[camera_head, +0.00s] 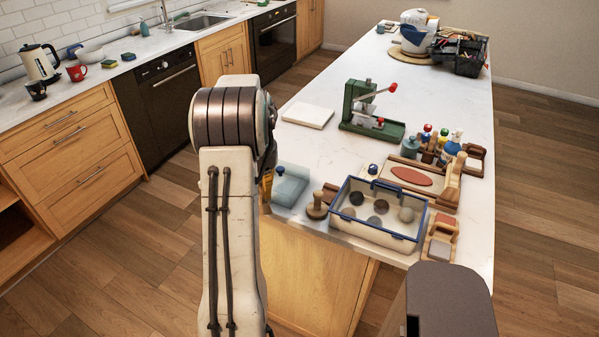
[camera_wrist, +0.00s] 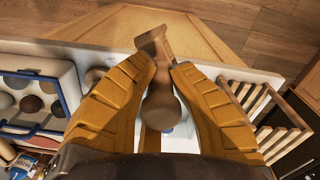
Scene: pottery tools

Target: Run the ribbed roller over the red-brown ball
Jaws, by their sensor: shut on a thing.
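My gripper (camera_wrist: 162,70) is shut on a wooden-handled tool (camera_wrist: 160,108) in the wrist view. The tool has a rounded grey-brown grip and a paler flat end beyond the fingertips; I cannot see ribs on it. In the head view my arm hides the tool and most of the gripper. A red-brown flattened oval (camera_head: 412,176) lies on a wooden-edged board at the right of the island. It looks flat rather than round. The gripper is left of it, over the island's near-left corner, apart from it.
A clear blue-rimmed box (camera_head: 376,238) holding several balls stands between gripper and board. A wooden stamp (camera_head: 317,208) and a pale blue block (camera_head: 290,186) are near the gripper. A green press (camera_head: 370,112) stands behind. A slatted wooden rack (camera_wrist: 262,118) is right in the wrist view.

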